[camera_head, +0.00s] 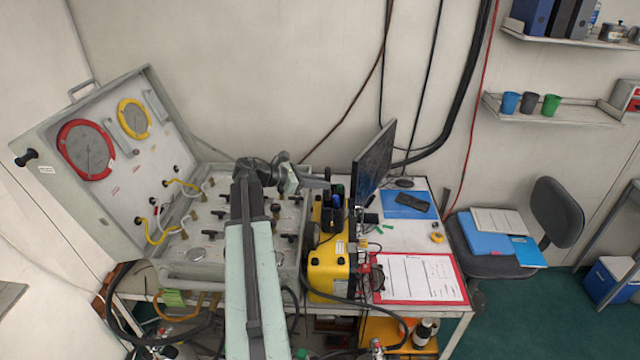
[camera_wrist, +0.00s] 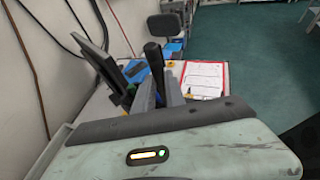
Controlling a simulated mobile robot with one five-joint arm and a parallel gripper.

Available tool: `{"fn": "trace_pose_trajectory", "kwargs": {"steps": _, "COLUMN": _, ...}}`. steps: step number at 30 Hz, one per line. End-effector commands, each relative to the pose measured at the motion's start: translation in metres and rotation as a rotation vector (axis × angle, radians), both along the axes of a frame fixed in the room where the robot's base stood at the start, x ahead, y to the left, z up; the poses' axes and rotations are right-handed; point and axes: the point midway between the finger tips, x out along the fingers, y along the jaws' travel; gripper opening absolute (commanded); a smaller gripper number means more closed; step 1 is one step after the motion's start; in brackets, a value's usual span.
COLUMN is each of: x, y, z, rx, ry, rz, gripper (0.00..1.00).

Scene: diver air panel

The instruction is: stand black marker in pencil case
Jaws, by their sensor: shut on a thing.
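In the head view the marker is too small and dark to tell apart from the fingers. The black pencil case (camera_head: 331,218) is on top of the yellow case, just below and right of my fingertips, with blue and dark pens in it. The marker's lower end is hidden, so I cannot tell whether it is inside the pencil case.
The yellow case (camera_head: 328,272) stands between the open gauge panel (camera_head: 110,150) and a dark monitor (camera_head: 374,160). The monitor is close on the right of the pencil case. A red clipboard (camera_head: 418,278) and a blue folder (camera_head: 400,205) lie on the table.

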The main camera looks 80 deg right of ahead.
Motion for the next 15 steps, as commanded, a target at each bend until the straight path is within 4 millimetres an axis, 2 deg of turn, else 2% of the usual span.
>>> {"fn": "trace_pose_trajectory", "kwargs": {"steps": 1, "x": -0.0002, "y": -0.0001, "z": -0.0095, "rx": 0.000, "ry": 0.000, "rz": 0.000, "gripper": 0.00}}
{"fn": "trace_pose_trajectory", "kwargs": {"steps": 4, "x": -0.0005, "y": -0.0002, "z": -0.0156, "rx": 0.000, "ry": 0.000, "rz": -0.001, "gripper": 0.00}}
{"fn": "trace_pose_trajectory", "kwargs": {"steps": 15, "x": -0.0011, "y": -0.0003, "z": -0.0168, "rx": 0.000, "ry": 0.000, "rz": -0.002, "gripper": 0.00}}
